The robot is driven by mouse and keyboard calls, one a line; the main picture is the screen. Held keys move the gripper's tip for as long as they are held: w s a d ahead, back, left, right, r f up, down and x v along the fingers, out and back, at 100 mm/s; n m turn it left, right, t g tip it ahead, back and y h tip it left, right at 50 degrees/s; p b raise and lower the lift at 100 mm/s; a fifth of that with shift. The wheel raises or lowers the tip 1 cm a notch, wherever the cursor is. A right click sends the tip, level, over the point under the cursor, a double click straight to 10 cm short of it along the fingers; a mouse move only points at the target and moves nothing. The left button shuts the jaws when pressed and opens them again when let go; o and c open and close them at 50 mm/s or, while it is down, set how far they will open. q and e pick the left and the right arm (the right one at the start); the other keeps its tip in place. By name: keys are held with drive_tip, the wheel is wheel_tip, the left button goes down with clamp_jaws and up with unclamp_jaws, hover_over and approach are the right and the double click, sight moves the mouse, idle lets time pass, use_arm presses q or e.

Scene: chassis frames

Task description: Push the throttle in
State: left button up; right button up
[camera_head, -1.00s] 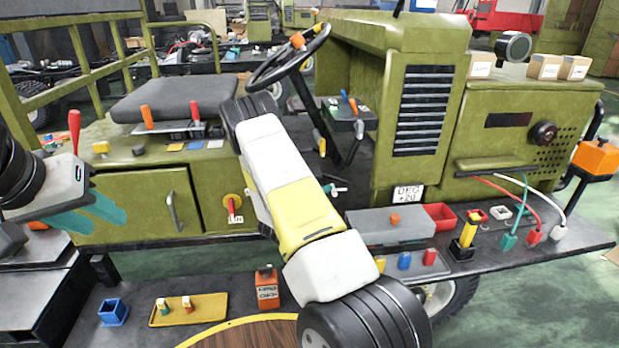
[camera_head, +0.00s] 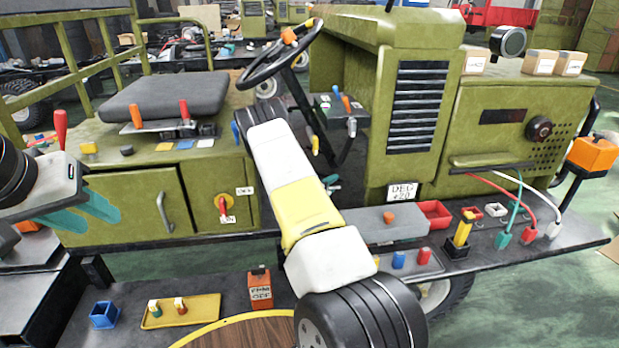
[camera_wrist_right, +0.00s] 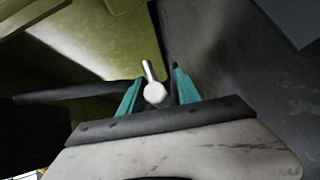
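In the right wrist view a pale metal rod with a round white end (camera_wrist_right: 155,93) stands between the teal fingers of my right gripper (camera_wrist_right: 158,88). The fingers are apart, with a small gap on the rod's right; I cannot tell whether either touches it. No label shows, so I cannot confirm that it is the throttle. In the head view my right arm reaches over the footwell below the steering wheel (camera_head: 280,55), and the right gripper is mostly hidden. My left gripper (camera_head: 82,215) hangs empty and open before the green cabinet door (camera_head: 135,205).
A small panel with coloured levers (camera_head: 338,108) sits right of the steering column. A grey shelf (camera_head: 480,255) with coloured blocks and plugs runs along the right. A dark bar crosses left of the rod in the wrist view.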

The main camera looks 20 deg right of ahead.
clamp_jaws()
idle(1.4)
